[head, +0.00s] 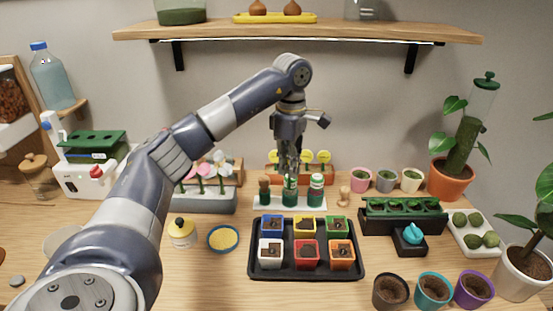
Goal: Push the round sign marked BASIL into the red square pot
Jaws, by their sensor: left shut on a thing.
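The red square pot (306,262), filled with dark soil, stands in the front middle of a black tray (256,278). Round yellow signs (323,156) stand in an orange holder (328,176) at the back; pink and pale round signs (205,170) stand in a grey holder (208,203) on the left. The lettering is too small to read, so I cannot tell which is BASIL. My left gripper (290,172) points down in front of the orange holder, over the middle of several green bottles (316,190). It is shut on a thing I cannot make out. My right gripper is not in view.
Blue, yellow, green, white and orange pots share the tray. A yellow bottle (182,233) and a blue dish (223,249) are left of it. A black planter (402,224) and several round pots (390,301) are right. A shelf (300,33) hangs above my arm.

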